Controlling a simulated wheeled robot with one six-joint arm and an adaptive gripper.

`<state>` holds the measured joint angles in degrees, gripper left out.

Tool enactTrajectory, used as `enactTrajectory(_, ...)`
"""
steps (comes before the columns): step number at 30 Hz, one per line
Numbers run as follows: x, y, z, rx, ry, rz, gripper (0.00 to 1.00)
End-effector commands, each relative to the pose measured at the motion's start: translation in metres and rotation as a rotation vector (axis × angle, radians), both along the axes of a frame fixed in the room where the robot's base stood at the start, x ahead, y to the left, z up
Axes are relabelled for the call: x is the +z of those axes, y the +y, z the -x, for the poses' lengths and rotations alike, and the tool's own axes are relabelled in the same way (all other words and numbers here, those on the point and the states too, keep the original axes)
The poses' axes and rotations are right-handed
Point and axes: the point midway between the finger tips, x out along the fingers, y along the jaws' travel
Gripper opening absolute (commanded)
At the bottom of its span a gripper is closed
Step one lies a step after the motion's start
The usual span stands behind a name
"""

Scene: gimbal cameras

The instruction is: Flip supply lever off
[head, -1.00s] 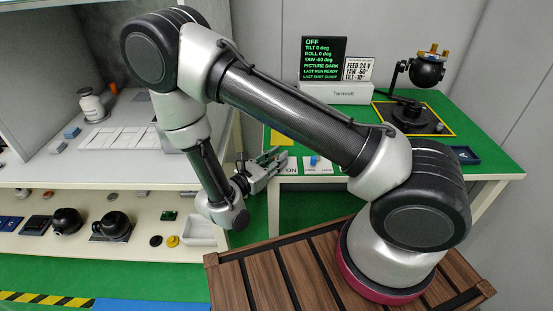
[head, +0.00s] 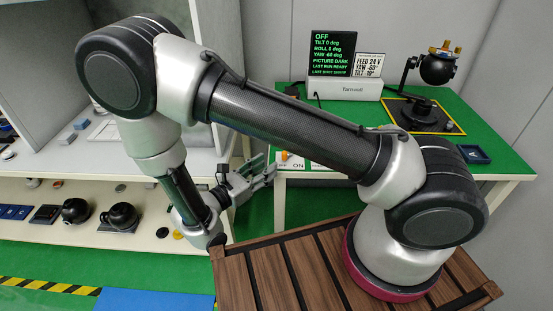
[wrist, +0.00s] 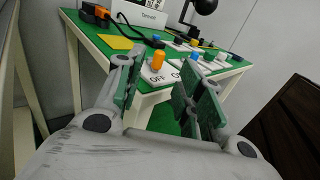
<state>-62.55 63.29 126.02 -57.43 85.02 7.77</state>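An orange lever (wrist: 157,61) stands upright on a white plate at the table's near corner, with OFF lettering in front of it. It also shows in the head view (head: 284,155), small, next to ON lettering. My gripper (wrist: 160,82) is open and empty. In the wrist view its fingers lie either side of the lever's line, with the lever beyond the tips and apart from them. In the head view my gripper (head: 267,170) is just left of the table's left edge. The dark screen (head: 332,54) reads OFF at its top.
The green table (head: 480,114) carries more plates and coloured controls (wrist: 196,57), partly behind my right finger. A gimbal camera (head: 437,68) stands at the back. A card (head: 368,63) reads FEED 24 V. A white shelf unit (head: 100,178) stands left of my gripper.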

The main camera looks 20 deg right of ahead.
Motion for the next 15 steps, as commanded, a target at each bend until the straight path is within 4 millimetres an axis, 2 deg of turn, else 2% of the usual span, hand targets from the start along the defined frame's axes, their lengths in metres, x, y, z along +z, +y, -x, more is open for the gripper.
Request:
enactTrajectory(3,0.000,0.016,0.008,0.001,-0.001,0.000,0.37)
enactTrajectory(6,0.000,0.022,0.013,0.000,0.000,0.000,0.37)
enactTrajectory(15,0.000,0.024,0.014,-0.002,0.001,0.000,0.37)
